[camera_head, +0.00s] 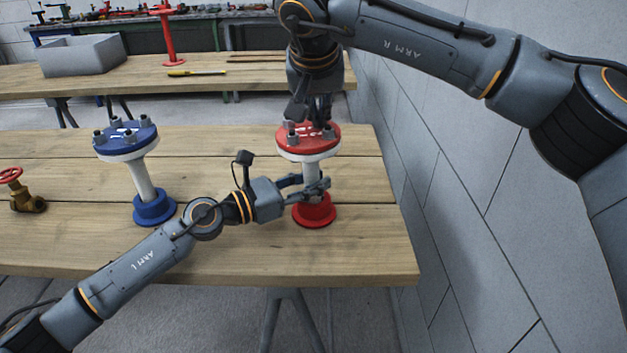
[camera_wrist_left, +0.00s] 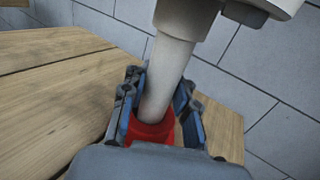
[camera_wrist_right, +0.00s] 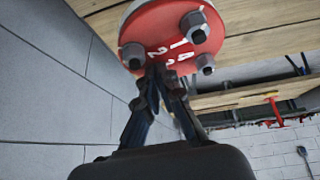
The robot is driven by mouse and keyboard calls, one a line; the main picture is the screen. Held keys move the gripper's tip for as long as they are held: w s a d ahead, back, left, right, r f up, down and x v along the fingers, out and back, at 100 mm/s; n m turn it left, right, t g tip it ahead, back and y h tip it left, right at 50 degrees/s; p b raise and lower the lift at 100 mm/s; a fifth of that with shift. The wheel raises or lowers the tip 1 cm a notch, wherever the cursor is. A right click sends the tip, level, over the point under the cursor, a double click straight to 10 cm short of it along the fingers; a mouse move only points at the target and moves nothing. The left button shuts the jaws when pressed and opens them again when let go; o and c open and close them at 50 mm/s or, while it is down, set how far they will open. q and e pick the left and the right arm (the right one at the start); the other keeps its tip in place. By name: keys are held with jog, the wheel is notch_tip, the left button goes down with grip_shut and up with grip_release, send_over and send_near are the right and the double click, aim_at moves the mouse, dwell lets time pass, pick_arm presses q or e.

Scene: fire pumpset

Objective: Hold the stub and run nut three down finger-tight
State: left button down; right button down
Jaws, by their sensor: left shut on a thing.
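The red stub is a white pipe (camera_head: 310,176) on a red base (camera_head: 314,213), topped by a red flange (camera_head: 324,146) with nuts and white numbers. My left gripper (camera_head: 312,187) is shut around the pipe just above the base; the left wrist view shows the pipe (camera_wrist_left: 172,65) between its fingers. My right gripper (camera_head: 318,112) points down at the flange. In the right wrist view its fingertips (camera_wrist_right: 164,76) are close together at the flange's (camera_wrist_right: 150,22) edge, and whatever is between them is hidden. Other nuts (camera_wrist_right: 206,64) stand around the flange. I cannot make out which nut is number three.
A similar blue stub (camera_head: 153,172) stands to the left on the same wooden table (camera_head: 250,255). A brass valve with a red handwheel (camera_head: 26,194) is at far left. A grey bin (camera_head: 80,55) and a yellow pen-like item (camera_head: 196,73) are on the table behind. A wall is close on the right.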

jog(key=shift+s+a+f, duration=0.1)
jog(key=shift+s, duration=0.05)
jog(key=shift+s+r, duration=0.1)
jog(key=shift+r, duration=3)
jog(key=c, duration=1.3)
grip_release()
jog(key=shift+r+m, duration=0.1)
jog(key=shift+m, duration=0.3)
jog(key=shift+o, duration=0.2)
jog(key=m, duration=0.2)
jog(key=shift+r+m, duration=0.25)
jog(key=shift+m, duration=0.15)
jog(key=s+d+r+m+g+y, duration=0.1)
jog(key=d+r+m, duration=0.1)
jog(key=m, duration=1.1)
jog(key=s+d+r+m+g+y, duration=0.1)
jog(key=r+m, duration=0.1)
jog(key=m, duration=1.2)
jog(key=x, duration=1.1)
jog(key=shift+w+a, duration=0.2)
jog(key=shift+w, duration=0.2)
